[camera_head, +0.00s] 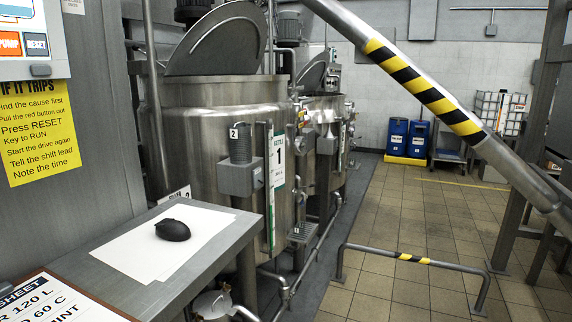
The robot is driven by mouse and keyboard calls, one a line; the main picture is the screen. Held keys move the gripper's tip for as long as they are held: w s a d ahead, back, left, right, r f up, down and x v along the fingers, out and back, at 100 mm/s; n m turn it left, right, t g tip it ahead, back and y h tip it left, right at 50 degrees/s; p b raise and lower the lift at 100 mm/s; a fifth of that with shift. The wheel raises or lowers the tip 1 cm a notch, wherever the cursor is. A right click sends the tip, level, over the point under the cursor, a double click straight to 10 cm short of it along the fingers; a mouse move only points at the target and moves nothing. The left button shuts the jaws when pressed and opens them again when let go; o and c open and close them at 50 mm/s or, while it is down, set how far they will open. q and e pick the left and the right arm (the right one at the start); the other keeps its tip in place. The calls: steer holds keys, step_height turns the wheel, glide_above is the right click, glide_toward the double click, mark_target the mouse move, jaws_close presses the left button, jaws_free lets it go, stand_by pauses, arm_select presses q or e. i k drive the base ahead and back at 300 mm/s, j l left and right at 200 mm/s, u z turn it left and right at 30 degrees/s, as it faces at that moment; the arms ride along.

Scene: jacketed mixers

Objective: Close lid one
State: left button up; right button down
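The near jacketed mixer (212,130) is a steel tank with a vertical label (278,158) bearing a large 1. Its lid (222,42), a grey half-disc with a rim, stands raised and tilted above the tank top. A second steel mixer (325,125) stands behind it, also with a raised lid (313,72). The hinges and the tank openings are hard to make out from here. Neither of my grippers shows in this view.
A striped pipe (420,92) slants across the upper right. A low floor rail (415,260) stands on the tiles. Tiled floor (430,215) lies open right of the mixers.

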mark_target(231, 38)
steer(key=i+l+z, duration=0.1)
steer(key=i+l, duration=0.7)
